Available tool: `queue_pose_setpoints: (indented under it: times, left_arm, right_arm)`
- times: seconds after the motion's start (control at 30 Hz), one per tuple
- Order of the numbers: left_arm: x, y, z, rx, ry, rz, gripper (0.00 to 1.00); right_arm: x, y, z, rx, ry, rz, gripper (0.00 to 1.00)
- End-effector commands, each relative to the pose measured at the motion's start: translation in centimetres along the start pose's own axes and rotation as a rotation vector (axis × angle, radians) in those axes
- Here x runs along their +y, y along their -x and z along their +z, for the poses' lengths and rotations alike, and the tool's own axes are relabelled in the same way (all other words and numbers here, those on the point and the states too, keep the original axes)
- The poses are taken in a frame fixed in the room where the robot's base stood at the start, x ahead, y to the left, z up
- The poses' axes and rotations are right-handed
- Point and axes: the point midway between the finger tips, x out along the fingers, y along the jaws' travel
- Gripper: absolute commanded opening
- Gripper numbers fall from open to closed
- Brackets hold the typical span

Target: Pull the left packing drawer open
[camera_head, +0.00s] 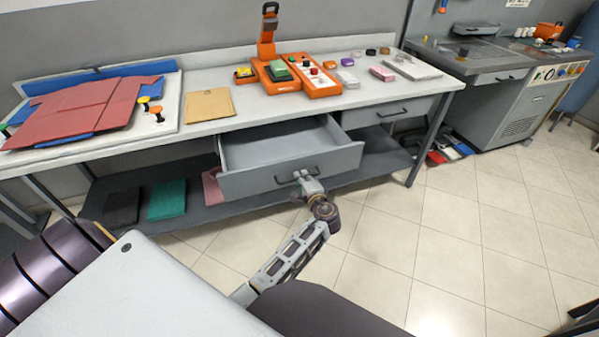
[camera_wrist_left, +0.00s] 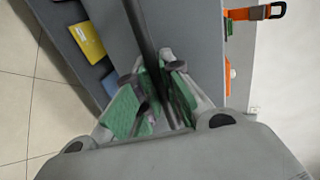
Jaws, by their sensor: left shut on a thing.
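The left packing drawer (camera_head: 245,184) is a grey drawer under the white worktable. It stands well open, and its inside looks empty. Its dark bar handle (camera_head: 284,180) is on the front panel. My left gripper (camera_head: 301,178) is at the handle, shut on it. In the left wrist view the dark handle (camera_wrist_left: 142,28) runs down between the green-padded fingers of the gripper (camera_wrist_left: 155,92). The right packing drawer (camera_head: 372,113) is closed. My right gripper is out of view.
Dark and green folded items (camera_head: 167,199) lie on the lower shelf (camera_head: 370,165). The tiled floor (camera_head: 450,235) at right is clear.

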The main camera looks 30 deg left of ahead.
Motion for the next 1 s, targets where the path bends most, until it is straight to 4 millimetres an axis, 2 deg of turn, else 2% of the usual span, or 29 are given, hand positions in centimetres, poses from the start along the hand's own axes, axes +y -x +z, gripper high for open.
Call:
queue_pose_setpoints:
  times: [0.47, 0.5, 0.63, 1.0]
  left_arm:
    - [0.06, 0.48, 0.05, -0.001, 0.001, -0.001, 0.0]
    - [0.07, 0.47, 0.05, -0.001, 0.001, -0.001, 0.13]
    - [0.07, 0.48, 0.04, -0.001, 0.0, -0.001, 0.3]
    - [-0.03, 0.5, 0.0, 0.0, 0.001, -0.002, 0.32]
  right_arm:
    - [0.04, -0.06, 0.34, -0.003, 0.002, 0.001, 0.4]
    - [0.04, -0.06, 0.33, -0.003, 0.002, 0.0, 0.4]
    - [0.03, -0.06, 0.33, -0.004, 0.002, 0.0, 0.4]
    - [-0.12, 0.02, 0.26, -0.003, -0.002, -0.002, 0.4]
